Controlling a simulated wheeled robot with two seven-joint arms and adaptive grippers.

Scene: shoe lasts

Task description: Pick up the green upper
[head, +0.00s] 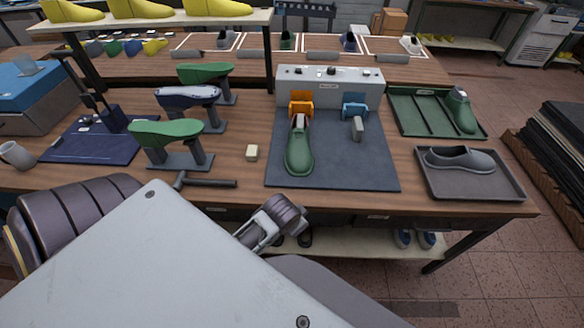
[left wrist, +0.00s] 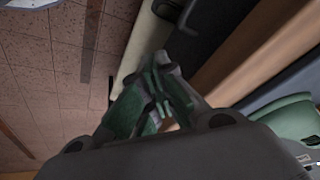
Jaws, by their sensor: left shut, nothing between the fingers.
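A green upper (head: 299,155) lies toe toward me on the dark mat (head: 345,170), its heel end at the orange clamp (head: 301,106) of the grey machine. Part of a green shape, seemingly this upper, shows at the lower right of the left wrist view (left wrist: 292,120). Another green shoe-shaped piece (head: 462,112) stands in the green tray at the right. My left gripper (head: 258,230) is in front of the table's front edge, apart from the upper. Its fingers are together and empty in the left wrist view (left wrist: 158,88). My right gripper is not in view.
Green and blue-white shapes sit on stands (head: 172,160) at the left. A black-handled hammer (head: 205,183) and a small beige block (head: 252,153) lie left of the mat. A grey shoe (head: 460,159) lies in the dark tray at the right. The grey machine (head: 330,88) stands behind the mat.

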